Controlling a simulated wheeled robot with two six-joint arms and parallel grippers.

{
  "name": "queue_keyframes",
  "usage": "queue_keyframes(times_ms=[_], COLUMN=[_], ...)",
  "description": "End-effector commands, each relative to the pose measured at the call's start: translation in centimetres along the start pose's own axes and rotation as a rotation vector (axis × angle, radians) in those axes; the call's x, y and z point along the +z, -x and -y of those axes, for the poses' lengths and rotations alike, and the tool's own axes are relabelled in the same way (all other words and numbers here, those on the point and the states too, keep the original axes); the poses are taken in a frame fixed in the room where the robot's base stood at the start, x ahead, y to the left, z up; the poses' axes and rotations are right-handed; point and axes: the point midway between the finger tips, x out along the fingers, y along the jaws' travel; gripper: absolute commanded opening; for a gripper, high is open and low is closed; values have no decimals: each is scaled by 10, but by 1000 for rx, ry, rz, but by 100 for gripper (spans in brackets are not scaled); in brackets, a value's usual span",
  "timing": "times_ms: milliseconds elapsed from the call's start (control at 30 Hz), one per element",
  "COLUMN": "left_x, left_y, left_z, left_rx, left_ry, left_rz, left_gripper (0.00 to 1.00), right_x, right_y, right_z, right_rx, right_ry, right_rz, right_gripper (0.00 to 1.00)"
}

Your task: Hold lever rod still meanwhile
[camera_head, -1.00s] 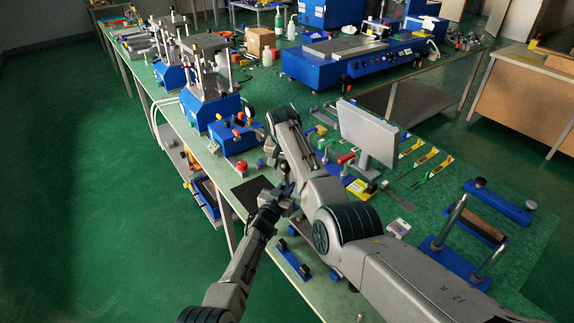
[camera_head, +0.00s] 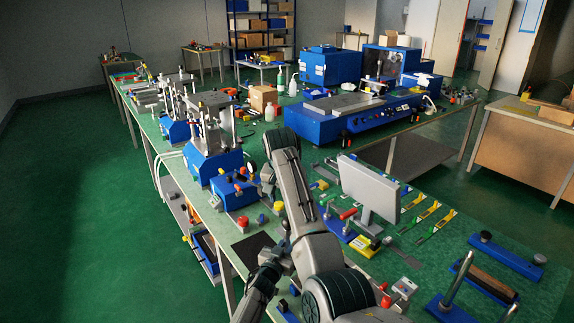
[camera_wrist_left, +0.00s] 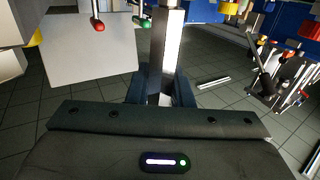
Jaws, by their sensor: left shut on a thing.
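The lever rod (camera_wrist_left: 172,45) is a pale, straight metal bar standing upright in the middle of the left wrist view. My left gripper (camera_wrist_left: 160,92) is shut on it, with a dark finger on each side of its lower part. In the head view my left gripper (camera_head: 283,250) is small and partly hidden beside my right arm, at the near-left edge of the green bench. My right arm reaches up across the bench towards a blue control box (camera_head: 234,188). The fingers of my right gripper (camera_head: 268,182) cannot be made out clearly.
A red button (camera_head: 242,221) and a dark mat (camera_head: 253,246) are near my left gripper. A blue press (camera_head: 212,165) stands behind them. A grey monitor (camera_head: 369,190) stands right of my right arm. Open floor lies left of the bench.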

Motion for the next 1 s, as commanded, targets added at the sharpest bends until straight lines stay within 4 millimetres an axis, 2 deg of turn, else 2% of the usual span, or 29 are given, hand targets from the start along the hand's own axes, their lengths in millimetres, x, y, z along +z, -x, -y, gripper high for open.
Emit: queue_keyframes(times_ms=[133, 167, 200, 533, 1000], left_x=[0, 0, 0, -1, -16], left_y=[0, 0, 0, 0, 0], left_z=[0, 0, 0, 0, 0], left_rx=[0, 0, 0, 0, 0], left_ry=[0, 0, 0, 0, 0], left_rz=[0, 0, 0, 0, 0], left_gripper=[0, 24, 31, 31, 31], right_x=[0, 0, 0, 0, -4], right_y=[0, 0, 0, 1, 16], right_z=[0, 0, 0, 0, 0], right_rx=[0, 0, 0, 0, 0], right_ry=[0, 0, 0, 0, 0], right_rz=[0, 0, 0, 0, 0], right_gripper=[61, 61, 61, 61, 61])
